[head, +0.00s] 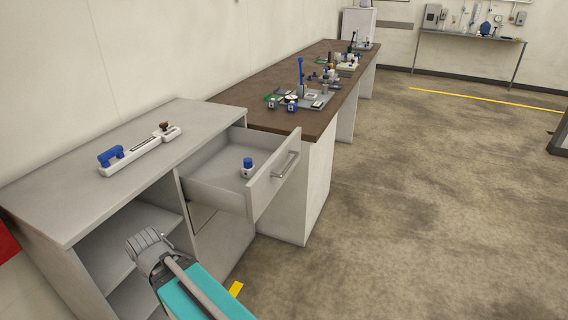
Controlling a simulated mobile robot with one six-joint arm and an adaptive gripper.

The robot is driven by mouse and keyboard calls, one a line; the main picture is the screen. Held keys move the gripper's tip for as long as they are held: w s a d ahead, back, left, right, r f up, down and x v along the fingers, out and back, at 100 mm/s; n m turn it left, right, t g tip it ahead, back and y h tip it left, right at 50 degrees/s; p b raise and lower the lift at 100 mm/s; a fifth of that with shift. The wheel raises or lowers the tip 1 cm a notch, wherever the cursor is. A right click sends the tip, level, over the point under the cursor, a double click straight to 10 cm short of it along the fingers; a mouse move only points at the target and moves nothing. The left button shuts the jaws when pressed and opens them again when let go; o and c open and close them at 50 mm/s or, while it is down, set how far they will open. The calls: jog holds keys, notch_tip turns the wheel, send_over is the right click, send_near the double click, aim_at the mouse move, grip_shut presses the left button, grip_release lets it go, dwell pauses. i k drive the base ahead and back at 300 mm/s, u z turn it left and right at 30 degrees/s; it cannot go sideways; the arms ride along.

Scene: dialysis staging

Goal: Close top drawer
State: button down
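The top drawer (222,194) of the grey cabinet is pulled out, with its front panel (268,196) facing right. A metal bar handle (287,164) is on the outer side of that panel. A small white bottle with a blue cap (248,169) stands upright inside the drawer. My arm comes in at the bottom of the head view, left of and below the drawer, beside the cabinet's open shelves. It is apart from the handle. My gripper's fingers cannot be made out.
The grey cabinet top (75,205) holds a white device with a blue handle (128,152). A brown-topped bench (245,117) with several instruments adjoins the cabinet behind the drawer. Open shelves (125,240) lie left of the drawer. The floor (400,220) to the right is clear.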

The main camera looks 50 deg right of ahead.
aim_at(211, 176)
jog(key=k, duration=1.45)
jog(key=z, duration=0.7)
jog(key=i, duration=1.05)
jog(key=u, duration=0.05)
